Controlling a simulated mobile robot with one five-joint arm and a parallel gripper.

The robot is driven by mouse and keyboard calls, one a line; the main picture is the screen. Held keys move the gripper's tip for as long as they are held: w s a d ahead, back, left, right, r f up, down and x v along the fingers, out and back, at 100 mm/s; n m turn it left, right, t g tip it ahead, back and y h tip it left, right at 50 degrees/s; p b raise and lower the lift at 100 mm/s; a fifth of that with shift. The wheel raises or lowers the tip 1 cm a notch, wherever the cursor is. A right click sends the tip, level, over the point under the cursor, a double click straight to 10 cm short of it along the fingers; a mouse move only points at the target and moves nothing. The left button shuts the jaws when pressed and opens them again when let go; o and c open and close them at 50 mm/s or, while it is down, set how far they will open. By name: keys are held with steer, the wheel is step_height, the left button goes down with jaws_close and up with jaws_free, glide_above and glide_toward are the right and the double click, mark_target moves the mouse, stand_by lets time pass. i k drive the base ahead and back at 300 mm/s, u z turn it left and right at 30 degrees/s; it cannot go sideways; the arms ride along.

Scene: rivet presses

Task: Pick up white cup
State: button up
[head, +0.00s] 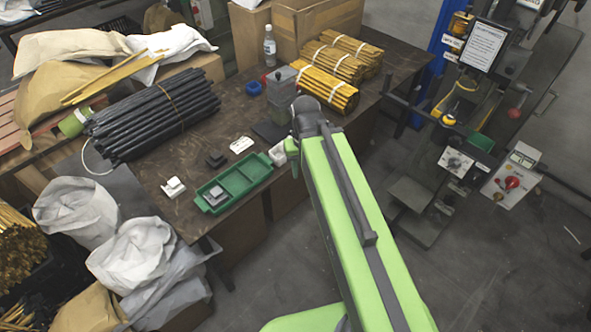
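A small whitish cup-like object (278,153) is on the dark table just left of my green arm. It is partly hidden by the arm, and I cannot tell for sure that it is the white cup. My arm reaches up from the bottom of the head view to a dark joint above the table's right part.
A press (470,120) stands right. Floor between is clear.

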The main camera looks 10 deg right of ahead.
mark_target(277, 154)
steer(key=z, duration=0.2)
steer(key=k, duration=0.25)
steer(key=u, duration=0.35)
steer(key=i, duration=0.75)
steer(key=u, duration=1.15)
steer(key=k, duration=0.85)
steer(key=u, duration=0.3)
steer(key=i, duration=1)
steer(key=u, duration=0.05)
